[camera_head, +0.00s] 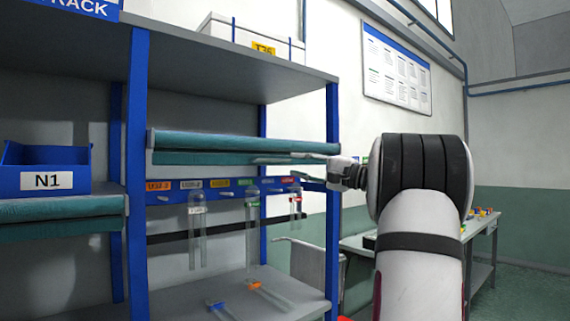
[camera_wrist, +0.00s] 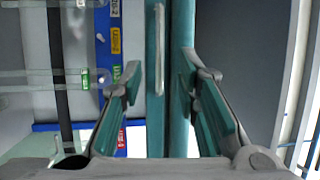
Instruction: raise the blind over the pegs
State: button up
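The teal blind (camera_head: 225,158) hangs as a short strip under its roller (camera_head: 230,142), above the row of pegs. A pale handle bar (camera_wrist: 158,50) runs along it in the wrist view. The pegs sit on a blue rail (camera_head: 170,196) with coloured labels, and the rail is uncovered. Clear tubes (camera_head: 197,235) hang from some pegs. My gripper (camera_head: 297,167) is at the right end of the blind. In the wrist view its fingers (camera_wrist: 158,85) are spread apart, one on each side of the handle bar. I cannot tell whether they touch the blind.
A blue shelf post (camera_head: 333,200) stands close to my gripper. A blue N1 bin (camera_head: 45,170) sits at the left above another teal roll (camera_head: 60,207). The lower shelf (camera_head: 190,296) holds small blue and orange items. A table (camera_head: 480,228) stands behind at the right.

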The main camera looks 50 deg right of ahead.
jog(key=v, duration=0.3)
jog(key=shift+s+f, duration=0.1)
jog(key=shift+s, duration=0.3)
jog(key=w+a+f+n+g+y+p, duration=0.15)
jog(key=w+a+f+g, duration=0.25)
jog(key=a, duration=0.9)
jog(key=w+a+f+n+g+y, duration=0.2)
jog(key=w+a+f+g, duration=0.25)
jog(key=a, duration=0.85)
jog(key=s+a+f+n+g, duration=0.2)
jog(key=a+f+g, duration=0.1)
jog(key=a, duration=0.7)
jog(key=s+a+f+n+g+h+p, duration=0.1)
jog(key=s+a+f+n+g+h, duration=0.3)
jog(key=s+a+f, duration=0.65)
jog(key=s+a+f+n+h, duration=0.1)
jog(key=s+f+n, duration=0.3)
jog(key=s, duration=0.8)
jog(key=shift+s+f+n+h+p, duration=0.3)
jog(key=shift+f+n+h+p, duration=0.1)
jog(key=shift+n+h, duration=0.45)
